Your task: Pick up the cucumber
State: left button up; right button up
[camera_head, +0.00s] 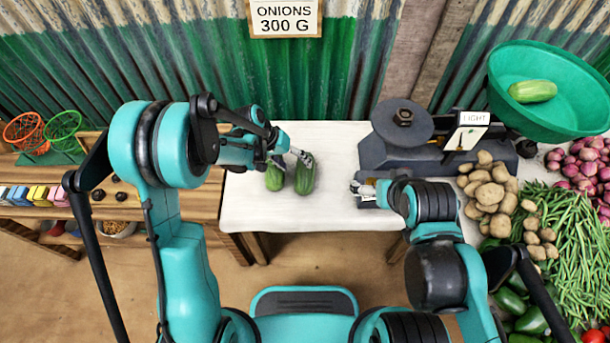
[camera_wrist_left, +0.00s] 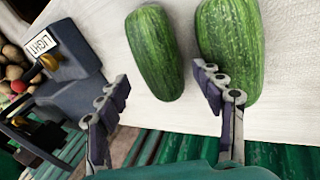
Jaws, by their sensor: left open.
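Two green cucumbers lie side by side on the white table top: the left cucumber (camera_head: 274,178) and the right cucumber (camera_head: 306,176). A third cucumber (camera_head: 533,91) lies in the green pan. My left gripper (camera_head: 289,160) is open over the far ends of the table pair. In the left wrist view, the gripper (camera_wrist_left: 162,80) has one cucumber (camera_wrist_left: 155,50) between its spread fingers, and one finger overlaps the other cucumber (camera_wrist_left: 228,38). Contact cannot be told. My right gripper (camera_head: 366,189) is at the table's right side, partly hidden by its arm; its jaw state is unclear.
A dark balance scale (camera_head: 398,152) with a "LIGHT" card (camera_head: 467,131) stands right of the cucumbers, and the green pan (camera_head: 570,125) beyond it. Potatoes (camera_head: 490,190), onions and beans fill the right. The white table (camera_head: 245,212) is clear in front of the cucumbers.

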aim_at(302, 169)
pick_arm(q)
jog(key=b+x, duration=0.2)
jog(key=x, duration=0.3)
jog(key=shift+w+d+f, duration=0.1)
jog(key=shift+w, duration=0.05)
jog(key=c, duration=1.1)
jog(key=shift+c, duration=0.2)
